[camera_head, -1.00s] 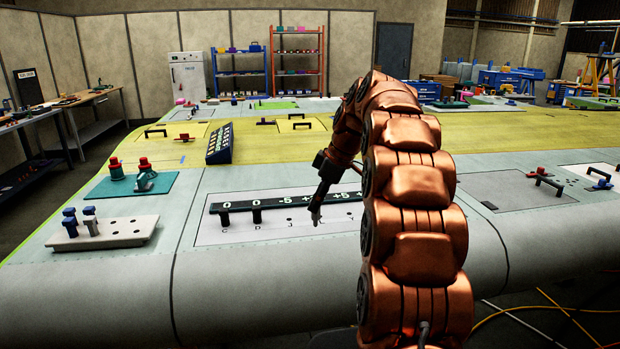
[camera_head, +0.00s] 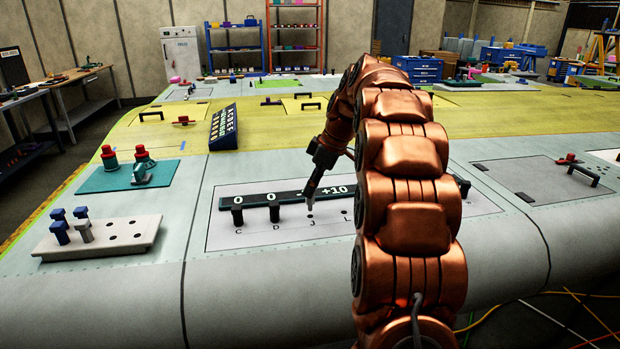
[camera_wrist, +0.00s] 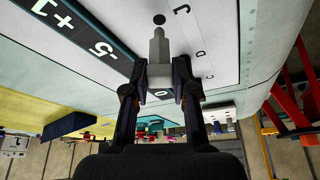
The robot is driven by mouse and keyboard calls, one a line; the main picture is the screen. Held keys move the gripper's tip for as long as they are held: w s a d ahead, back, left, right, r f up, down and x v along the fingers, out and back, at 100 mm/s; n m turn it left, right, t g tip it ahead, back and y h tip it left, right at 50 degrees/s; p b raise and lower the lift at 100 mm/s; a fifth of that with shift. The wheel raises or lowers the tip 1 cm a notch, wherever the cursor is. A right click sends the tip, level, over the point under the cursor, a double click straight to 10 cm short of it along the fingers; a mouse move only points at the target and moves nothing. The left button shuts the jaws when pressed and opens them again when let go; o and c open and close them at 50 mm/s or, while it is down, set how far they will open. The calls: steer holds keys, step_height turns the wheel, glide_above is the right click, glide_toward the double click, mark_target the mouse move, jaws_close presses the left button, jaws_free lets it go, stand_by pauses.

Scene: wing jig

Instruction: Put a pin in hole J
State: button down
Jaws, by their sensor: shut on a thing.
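My gripper (camera_head: 314,184) is shut on a light grey pin, which points down at the jig panel. In the wrist view the pin (camera_wrist: 158,48) sits between the fingers (camera_wrist: 160,85), with its narrow tip just short of a dark hole, hole J (camera_wrist: 159,19). In the head view hole J (camera_head: 310,215) lies right by the pin's lower end, above the letter J. Whether the tip touches the panel cannot be told. Dark pins stand upright at C (camera_head: 237,214) and D (camera_head: 272,212).
A black strip with white numbers (camera_head: 254,199) runs behind the holes. A pale block (camera_head: 118,238) at left holds several blue and grey pins. A teal mat (camera_head: 112,178) carries red-topped tools. A dark keypad-like box (camera_head: 223,128) stands behind. My arm hides the panel's right part.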

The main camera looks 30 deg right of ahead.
mark_target(312, 202)
steer(key=shift+f, duration=0.55)
steer(key=shift+b, duration=0.55)
steer(key=shift+f+b, duration=1.15)
steer(key=shift+f, duration=0.3)
steer(key=c, duration=0.9)
jaws_free()
steer(key=shift+o, duration=0.2)
steer(key=shift+r, duration=0.2)
